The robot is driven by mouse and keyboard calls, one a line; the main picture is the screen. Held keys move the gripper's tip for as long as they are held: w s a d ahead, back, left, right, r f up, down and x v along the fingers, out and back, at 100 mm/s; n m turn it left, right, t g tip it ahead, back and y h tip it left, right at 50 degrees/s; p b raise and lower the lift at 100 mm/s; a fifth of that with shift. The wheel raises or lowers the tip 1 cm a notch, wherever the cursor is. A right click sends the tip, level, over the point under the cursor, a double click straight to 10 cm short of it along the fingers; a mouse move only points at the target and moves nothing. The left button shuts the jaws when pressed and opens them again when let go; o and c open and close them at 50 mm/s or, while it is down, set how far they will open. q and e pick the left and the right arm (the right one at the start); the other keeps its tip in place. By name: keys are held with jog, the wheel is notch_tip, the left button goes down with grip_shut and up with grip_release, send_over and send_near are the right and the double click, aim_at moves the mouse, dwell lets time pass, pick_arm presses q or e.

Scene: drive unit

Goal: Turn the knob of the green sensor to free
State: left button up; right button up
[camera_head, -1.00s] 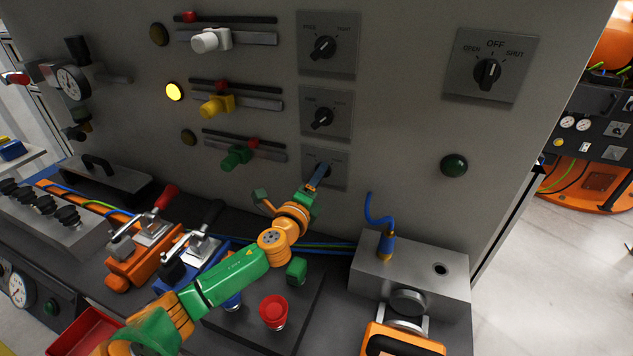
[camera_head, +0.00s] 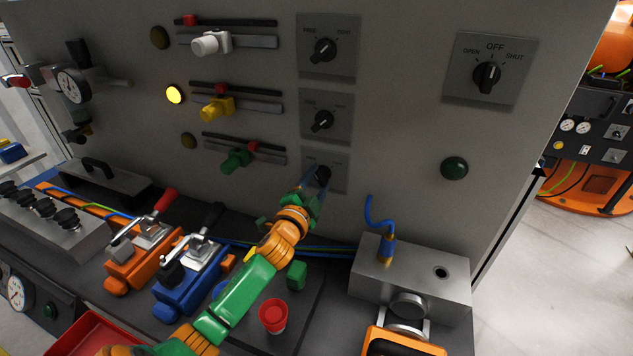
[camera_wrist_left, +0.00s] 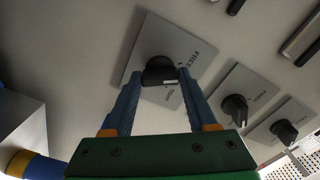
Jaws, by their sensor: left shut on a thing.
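The green slider sensor (camera_head: 236,159) sits on the lowest rail of the panel. In the same row is a grey plate (camera_head: 339,173) with a black knob (camera_head: 322,174). My left gripper (camera_head: 314,184) reaches this knob. In the left wrist view its blue fingers (camera_wrist_left: 158,80) are on either side of the knob (camera_wrist_left: 160,70), shut on it. The plate (camera_wrist_left: 148,45) there reads FREE and TIGHT. The knob's white mark shows near TIGHT, but its exact setting is hard to tell. My right gripper is not in view.
Similar knobs sit above, in the yellow row (camera_head: 322,120) and white row (camera_head: 325,49). An OPEN/OFF/SHUT switch (camera_head: 487,76) is at the right. Below stand clamps, a red button (camera_head: 273,312) and a metal block (camera_head: 411,282) with a blue cable.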

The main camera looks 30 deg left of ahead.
pick_arm(q)
jog(key=shift+r+n, duration=0.3)
jog(key=shift+n, duration=0.9)
jog(key=o, duration=1.4)
jog(key=shift+w, duration=0.15)
jog(key=shift+c, duration=0.2)
jog(key=shift+f, duration=0.15)
jog(key=shift+f, duration=0.15)
jog(key=v, duration=0.7)
jog(key=shift+b, duration=0.3)
